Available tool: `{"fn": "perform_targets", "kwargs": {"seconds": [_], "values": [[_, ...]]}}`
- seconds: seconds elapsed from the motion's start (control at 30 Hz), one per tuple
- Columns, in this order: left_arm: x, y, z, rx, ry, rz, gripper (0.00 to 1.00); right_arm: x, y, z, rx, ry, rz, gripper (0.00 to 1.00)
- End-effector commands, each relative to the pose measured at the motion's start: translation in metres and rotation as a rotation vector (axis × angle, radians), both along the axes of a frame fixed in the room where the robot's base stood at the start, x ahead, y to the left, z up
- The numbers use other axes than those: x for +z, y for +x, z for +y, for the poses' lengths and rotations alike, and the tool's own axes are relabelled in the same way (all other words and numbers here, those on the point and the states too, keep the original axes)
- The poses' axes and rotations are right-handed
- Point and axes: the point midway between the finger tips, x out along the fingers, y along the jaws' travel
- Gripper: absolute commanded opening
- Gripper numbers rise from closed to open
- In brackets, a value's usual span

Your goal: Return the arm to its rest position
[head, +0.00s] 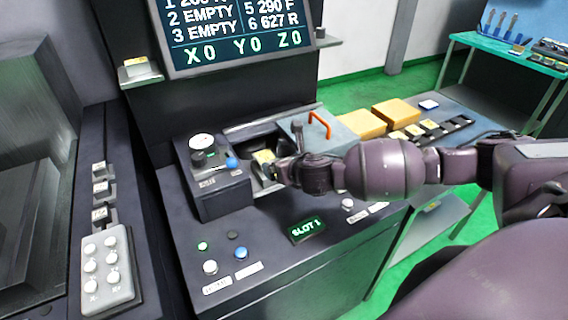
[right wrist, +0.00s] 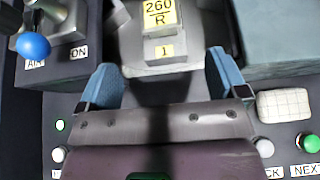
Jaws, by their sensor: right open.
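My right arm comes in from the right in the head view, with its gripper (head: 272,174) low over the machine's console. In the right wrist view the gripper (right wrist: 162,68) is open, its two blue fingers apart with nothing held between them. Just beyond the fingertips is a grey holder with a yellow "260 R" label (right wrist: 158,15) and a yellow "1" label below it. The yellow label also shows in the head view (head: 264,156). I cannot tell if the fingers touch the holder. My left gripper is not in view.
A dial unit with a blue-knobbed lever (right wrist: 33,46) stands left of the gripper. A grey lid with an orange handle (head: 320,124) and yellow boxes (head: 397,111) lie behind my arm. The console front has buttons and a "SLOT 1" display (head: 307,229).

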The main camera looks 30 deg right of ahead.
Motion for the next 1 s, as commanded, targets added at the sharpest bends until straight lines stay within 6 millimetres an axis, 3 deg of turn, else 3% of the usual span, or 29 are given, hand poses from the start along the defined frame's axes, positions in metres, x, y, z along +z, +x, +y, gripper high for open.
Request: {"fn": "perform_targets", "kwargs": {"seconds": [0.3, 0.43, 0.7, 0.83, 1.0], "values": [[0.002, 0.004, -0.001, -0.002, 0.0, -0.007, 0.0, -0.001, -0.001, 0.002, -0.003, 0.008, 0.002, 0.91], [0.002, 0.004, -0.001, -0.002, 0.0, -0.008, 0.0, -0.012, -0.013, 0.017, -0.048, 0.11, 0.021, 0.91], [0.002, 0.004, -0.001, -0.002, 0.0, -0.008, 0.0, -0.044, -0.082, 0.078, -0.397, 0.676, 0.124, 0.91], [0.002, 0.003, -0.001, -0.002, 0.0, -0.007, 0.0, -0.051, -0.117, 0.093, -0.636, 0.958, 0.168, 0.91], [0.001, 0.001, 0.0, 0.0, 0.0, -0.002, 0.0, -0.057, -0.163, 0.098, -1.001, 1.296, 0.198, 0.91]]}}
